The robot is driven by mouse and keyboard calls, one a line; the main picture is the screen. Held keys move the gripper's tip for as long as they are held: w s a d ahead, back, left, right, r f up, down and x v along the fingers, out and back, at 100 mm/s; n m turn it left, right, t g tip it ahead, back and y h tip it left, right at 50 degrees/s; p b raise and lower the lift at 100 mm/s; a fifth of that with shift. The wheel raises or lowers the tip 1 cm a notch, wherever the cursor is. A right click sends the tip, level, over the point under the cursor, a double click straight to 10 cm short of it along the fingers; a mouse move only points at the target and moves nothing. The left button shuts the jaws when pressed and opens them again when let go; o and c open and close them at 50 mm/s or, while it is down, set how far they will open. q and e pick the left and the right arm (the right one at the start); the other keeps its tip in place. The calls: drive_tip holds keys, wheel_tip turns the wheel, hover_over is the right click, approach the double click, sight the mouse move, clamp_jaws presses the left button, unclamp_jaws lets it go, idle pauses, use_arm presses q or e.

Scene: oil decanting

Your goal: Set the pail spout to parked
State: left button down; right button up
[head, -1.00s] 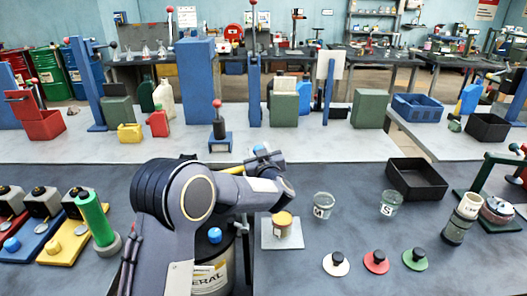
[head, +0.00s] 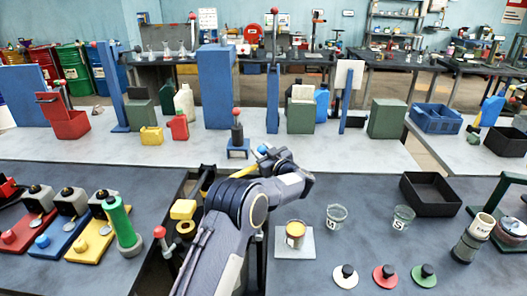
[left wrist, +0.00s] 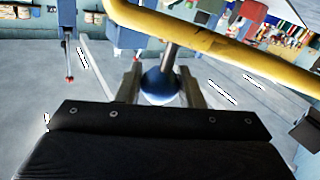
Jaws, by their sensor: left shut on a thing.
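The spout's yellow pipe (left wrist: 215,42) crosses the top of the left wrist view. A blue ball knob (left wrist: 160,86) on a grey rod sits between the fingers of my left gripper (left wrist: 160,90), which is shut on it. In the head view a short piece of yellow pipe (head: 207,180) and a blue tip (head: 262,149) show beside my left arm. My arm hides the pail there, and I cannot see which way the spout's outlet points. My right gripper is not in view.
Right of my arm stand a yellow-brown jar (head: 295,232) on a pale plate and two clear cups (head: 336,216) (head: 402,217). A black tray (head: 430,193) is behind them. A red-knobbed lever (head: 160,233) and a green cylinder (head: 120,222) stand to the left.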

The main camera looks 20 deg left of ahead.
use_arm(q)
drive_tip(key=shift+a+r, duration=0.2)
drive_tip(key=c, duration=1.3)
unclamp_jaws()
drive_tip(key=shift+o, duration=1.4)
drive_tip(key=shift+w+a+f, duration=0.1)
drive_tip(key=shift+w+f, duration=0.05)
drive_tip(key=b+v, duration=0.2)
drive_tip(key=v, duration=0.5)
drive_tip(key=shift+s+d, duration=0.35)
drive_tip(key=shift+d, duration=0.1)
